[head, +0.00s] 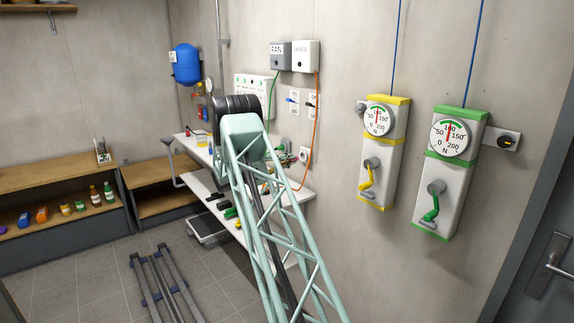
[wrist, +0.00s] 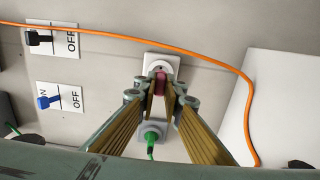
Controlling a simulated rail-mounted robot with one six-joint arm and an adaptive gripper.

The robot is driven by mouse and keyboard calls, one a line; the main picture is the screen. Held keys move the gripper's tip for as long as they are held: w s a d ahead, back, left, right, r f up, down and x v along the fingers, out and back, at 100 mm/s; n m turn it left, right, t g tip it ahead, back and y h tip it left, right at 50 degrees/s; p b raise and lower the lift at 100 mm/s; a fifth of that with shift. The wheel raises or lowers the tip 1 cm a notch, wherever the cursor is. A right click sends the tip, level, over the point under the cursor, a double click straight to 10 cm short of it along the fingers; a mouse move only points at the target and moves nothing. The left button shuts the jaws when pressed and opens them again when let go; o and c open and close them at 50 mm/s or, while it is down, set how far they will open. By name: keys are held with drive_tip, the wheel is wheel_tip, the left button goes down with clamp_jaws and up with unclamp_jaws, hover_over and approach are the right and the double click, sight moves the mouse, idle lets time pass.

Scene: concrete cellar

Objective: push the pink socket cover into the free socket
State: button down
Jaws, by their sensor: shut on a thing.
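The pink socket cover (wrist: 160,82) sits between the fingertips of my gripper (wrist: 161,92), which is shut on it, in the wrist view. A white wall socket (wrist: 161,61) shows just beyond the cover, which hides part of its face. I cannot tell whether the cover touches the socket. A second socket (wrist: 151,136) below, seen between the fingers, has a green-cabled plug (wrist: 150,139) in it.
An orange cable (wrist: 205,60) runs above and right of the socket. Two wall switches, one black (wrist: 40,38) and one blue (wrist: 48,101), are at the left. A workbench (head: 205,185) with small items lies below, along the wall.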

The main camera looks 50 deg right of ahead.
drive_tip(key=shift+b+x, duration=0.55)
drive_tip(key=shift+x, duration=0.7)
drive_tip(key=shift+s+a, duration=0.15)
drive_tip(key=s+a+r+b, duration=0.4)
drive_tip(key=s+a+b, duration=0.2)
drive_tip(key=s+a, duration=0.3)
drive_tip(key=shift+s+a, duration=0.15)
drive_tip(key=shift+a, duration=0.8)
idle(0.8)
drive_tip(key=shift+s, duration=0.1)
drive_tip(key=shift+a, duration=0.15)
idle(0.6)
